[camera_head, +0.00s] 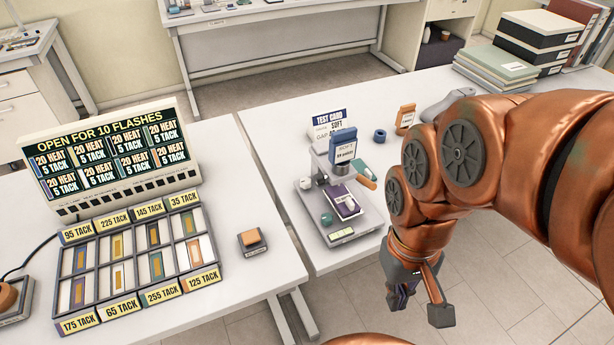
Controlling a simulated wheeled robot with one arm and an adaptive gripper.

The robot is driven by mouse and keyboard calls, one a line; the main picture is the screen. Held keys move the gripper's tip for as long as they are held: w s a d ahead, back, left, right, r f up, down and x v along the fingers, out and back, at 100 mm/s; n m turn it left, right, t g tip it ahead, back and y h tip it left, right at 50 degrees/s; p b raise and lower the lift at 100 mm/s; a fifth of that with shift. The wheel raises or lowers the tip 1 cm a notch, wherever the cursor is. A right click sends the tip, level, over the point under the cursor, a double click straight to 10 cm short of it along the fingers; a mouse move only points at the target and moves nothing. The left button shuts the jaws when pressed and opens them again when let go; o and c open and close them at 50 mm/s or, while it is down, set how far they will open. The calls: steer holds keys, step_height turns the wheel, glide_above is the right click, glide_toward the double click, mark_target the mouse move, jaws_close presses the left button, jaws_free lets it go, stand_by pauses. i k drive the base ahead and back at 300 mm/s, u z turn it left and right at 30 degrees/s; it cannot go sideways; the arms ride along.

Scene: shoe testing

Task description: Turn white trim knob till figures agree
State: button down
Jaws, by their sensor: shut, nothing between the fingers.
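A small tester (368,212) stands on the right-hand table near its left edge. A small white knob (306,183) sticks out on its left side. A green knob (327,218) sits lower on its front left, and a small pale readout (342,234) is at its front edge; its figures are too small to read. A blue block labelled SOFT (343,145) is at the tester's top. My gripper (420,300) hangs to the right of the tester, past the table's front edge. It is shut and empty, apart from the knobs.
A display board (110,160) headed OPEN FOR 10 FLASHES repeats 20 HEAT, 5 TACK. Below it lies a sample tray (207,248) with TACK labels. An orange-topped block (251,241) sits nearby. A TEST CARD (328,119), an orange block (405,118) and a blue ring (379,135) stand behind the tester.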

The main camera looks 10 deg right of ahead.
mark_target(305, 182)
steer(key=k, duration=0.35)
steer(key=u, duration=1.3)
steer(key=i, duration=0.65)
steer(key=u, duration=0.3)
